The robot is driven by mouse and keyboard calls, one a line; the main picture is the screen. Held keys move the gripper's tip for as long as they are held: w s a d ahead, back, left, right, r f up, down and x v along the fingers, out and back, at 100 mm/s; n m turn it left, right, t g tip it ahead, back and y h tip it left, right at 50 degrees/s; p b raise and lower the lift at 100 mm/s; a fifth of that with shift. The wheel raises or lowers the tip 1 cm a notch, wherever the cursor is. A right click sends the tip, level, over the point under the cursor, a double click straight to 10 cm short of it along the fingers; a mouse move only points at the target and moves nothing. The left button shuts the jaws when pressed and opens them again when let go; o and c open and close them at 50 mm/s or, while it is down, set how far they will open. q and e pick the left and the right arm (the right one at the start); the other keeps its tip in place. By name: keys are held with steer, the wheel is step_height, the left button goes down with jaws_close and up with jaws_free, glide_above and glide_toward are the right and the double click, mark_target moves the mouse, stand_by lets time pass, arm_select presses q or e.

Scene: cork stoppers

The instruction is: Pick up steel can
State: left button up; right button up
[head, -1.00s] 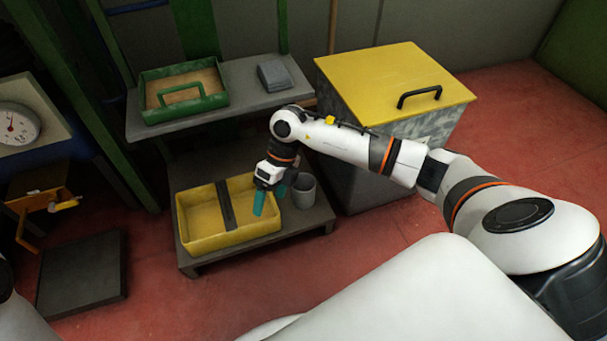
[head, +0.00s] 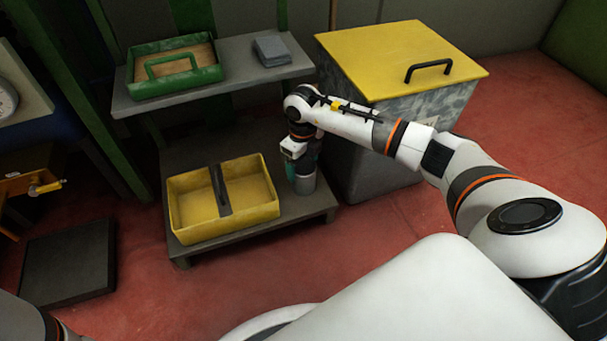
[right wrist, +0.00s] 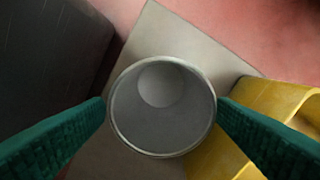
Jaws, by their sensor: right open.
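The steel can (head: 304,184) is a grey open-topped cylinder standing upright on the low grey stand (head: 285,224), right of the yellow tray. My right gripper (head: 304,165) is right above and around it, pointing down. In the right wrist view the can (right wrist: 162,146) appears centred from above and looks empty. The teal fingers of my right gripper (right wrist: 161,118) are apart, one on each side of the can's rim. Whether they touch it I cannot tell. My left gripper is not in view.
A yellow two-part tray (head: 225,230) with a dark divider stands close to the can. A large bin with a yellow lid (head: 405,60) is just right.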

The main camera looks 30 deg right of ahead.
mark_target(304, 185)
steer(key=f+b, duration=0.4)
steer(key=f, duration=0.1)
steer(key=shift+s, duration=0.2)
steer(key=shift+r, duration=0.1)
steer(key=shift+c, duration=0.3)
steer(key=c, duration=1)
